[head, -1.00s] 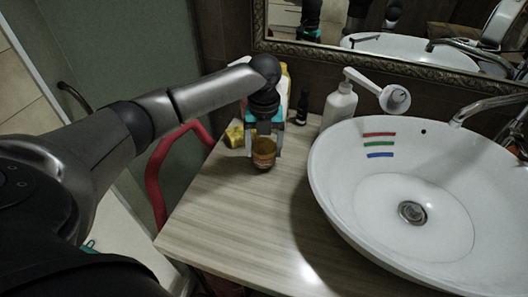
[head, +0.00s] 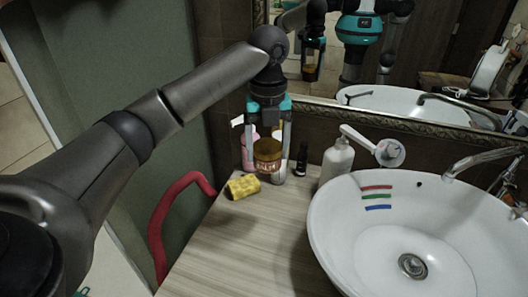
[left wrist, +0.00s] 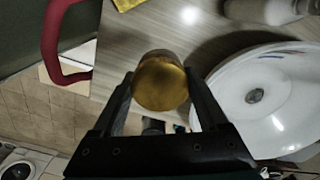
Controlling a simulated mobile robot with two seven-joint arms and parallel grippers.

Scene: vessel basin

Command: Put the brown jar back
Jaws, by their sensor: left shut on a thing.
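The brown jar (head: 267,154) with a gold-brown lid is held by my left gripper (head: 268,150), whose fingers stand on either side of it. The jar hangs above the wooden counter, near its back edge, with bottles behind it. In the left wrist view the jar's round lid (left wrist: 161,82) sits between the two fingers (left wrist: 160,95). My right gripper does not show directly in the head view or the left wrist view.
A yellow sponge-like item (head: 243,186) lies on the counter (head: 240,235) left of the jar. A pink bottle (head: 248,150), a small dark bottle (head: 301,160) and a white pump bottle (head: 337,163) stand at the back. The white basin (head: 340,235) is at right. A red rail (head: 160,225) runs at left.

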